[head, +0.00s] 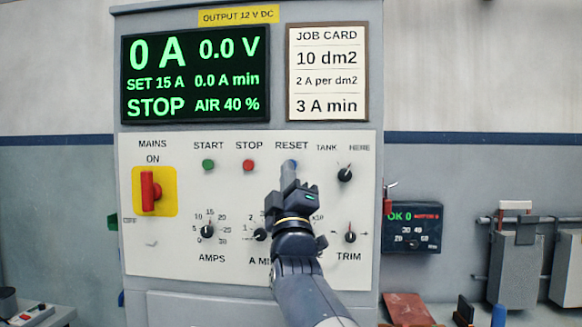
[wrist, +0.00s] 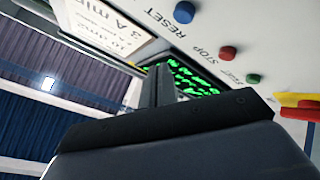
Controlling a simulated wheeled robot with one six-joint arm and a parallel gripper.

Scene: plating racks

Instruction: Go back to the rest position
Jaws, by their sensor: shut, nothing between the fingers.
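My gripper (head: 289,174) is shut and empty in front of the control panel, with its fingertips just below the blue RESET button (head: 290,162). I cannot tell whether they touch the panel. In the wrist view my shut fingers (wrist: 158,85) point up past the display, and the blue RESET button (wrist: 184,12) shows to their right. The display (head: 195,78) reads 0 A, 0.0 V, SET 15 A, 0.0 A min, STOP and AIR 40 %. My arm and gripper partly cover the lower knobs and labels.
The panel carries a red MAINS switch (head: 150,191), a green START button (head: 208,165), a red STOP button (head: 249,165) and several black knobs. A job card (head: 327,72) hangs above. A small meter box (head: 412,228) and grey racks (head: 514,265) stand to the right.

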